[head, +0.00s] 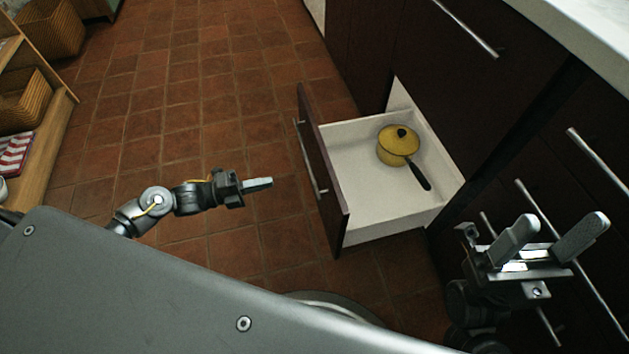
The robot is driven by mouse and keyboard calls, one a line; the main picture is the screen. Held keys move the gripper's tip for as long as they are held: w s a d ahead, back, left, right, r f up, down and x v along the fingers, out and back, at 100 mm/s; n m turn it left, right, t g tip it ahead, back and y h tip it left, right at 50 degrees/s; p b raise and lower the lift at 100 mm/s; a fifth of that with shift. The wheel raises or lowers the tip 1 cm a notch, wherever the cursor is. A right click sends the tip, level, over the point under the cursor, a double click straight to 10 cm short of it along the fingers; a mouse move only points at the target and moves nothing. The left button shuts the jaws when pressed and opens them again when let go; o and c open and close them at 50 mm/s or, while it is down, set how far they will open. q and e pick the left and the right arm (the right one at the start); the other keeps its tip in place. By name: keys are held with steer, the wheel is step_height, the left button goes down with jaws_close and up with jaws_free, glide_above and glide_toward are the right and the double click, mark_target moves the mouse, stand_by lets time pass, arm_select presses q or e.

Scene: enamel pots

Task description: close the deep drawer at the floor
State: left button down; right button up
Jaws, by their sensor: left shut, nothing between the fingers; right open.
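The deep drawer (346,223) at the floor is pulled out of the dark cabinet. Its white inside and dark front panel with a metal bar handle (306,160) show. A yellow pot (393,151) with a lid, a black knob and a black handle sits inside, towards the cabinet. My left gripper (268,183) is shut and empty, to the left of the drawer front and apart from it. My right gripper (553,238) is open and empty at the lower right, in front of other cabinet fronts and to the right of the drawer.
A light countertop (590,35) runs above the dark cabinets at the right. Other bar handles (465,28) stick out from the closed fronts. A wooden shelf (52,130) with baskets stands at the left. The tiled floor (200,90) left of the drawer is clear.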

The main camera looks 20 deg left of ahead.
mark_target(326, 169)
arm_select(q)
steer(key=b+x, duration=0.2)
steer(key=x, duration=1.2)
steer(key=shift+b, duration=0.3)
